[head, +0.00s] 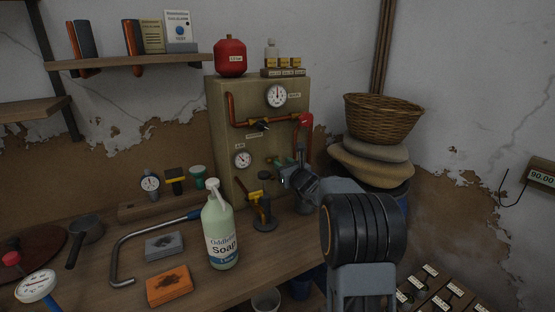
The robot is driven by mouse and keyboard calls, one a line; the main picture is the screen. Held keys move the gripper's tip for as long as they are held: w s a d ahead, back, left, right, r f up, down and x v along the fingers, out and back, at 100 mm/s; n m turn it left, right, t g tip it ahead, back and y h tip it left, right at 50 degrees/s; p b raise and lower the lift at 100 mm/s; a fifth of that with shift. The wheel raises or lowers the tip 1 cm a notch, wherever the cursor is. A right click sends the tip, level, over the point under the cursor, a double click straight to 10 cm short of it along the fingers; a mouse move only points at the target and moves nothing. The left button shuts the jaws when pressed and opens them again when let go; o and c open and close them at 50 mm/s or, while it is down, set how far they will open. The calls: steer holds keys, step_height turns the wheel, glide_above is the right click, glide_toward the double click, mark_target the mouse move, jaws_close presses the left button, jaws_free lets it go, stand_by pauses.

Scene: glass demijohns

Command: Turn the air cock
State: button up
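A beige panel (230,103) stands at the back of the bench with red piping and gauges. A small label reading "AIR" sits above the lower gauge (242,159). To the right of that gauge is a small fitting with a greenish part (278,162), perhaps the air cock; it is too small to be sure. A second valve with a black handle (262,126) sits on the red pipe above. My gripper (284,178) is in front of the panel's lower right, close to the small fitting. Whether they touch, and whether the fingers are open, I cannot tell.
A soap bottle (221,232) stands at the bench front, left of my arm. A black and yellow stand tool (263,210) is just below my gripper. A red tank (230,57) tops the panel. A wicker basket (384,118) on sacks is at right.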

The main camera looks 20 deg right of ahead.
mark_target(278, 159)
steer(key=shift+w+a+p, duration=0.15)
steer(key=shift+w+p, duration=0.05)
steer(key=shift+w, duration=1)
steer(key=shift+w+a+p, duration=0.15)
steer(key=shift+w+p, duration=0.05)
steer(key=shift+w, duration=0.95)
jaws_close()
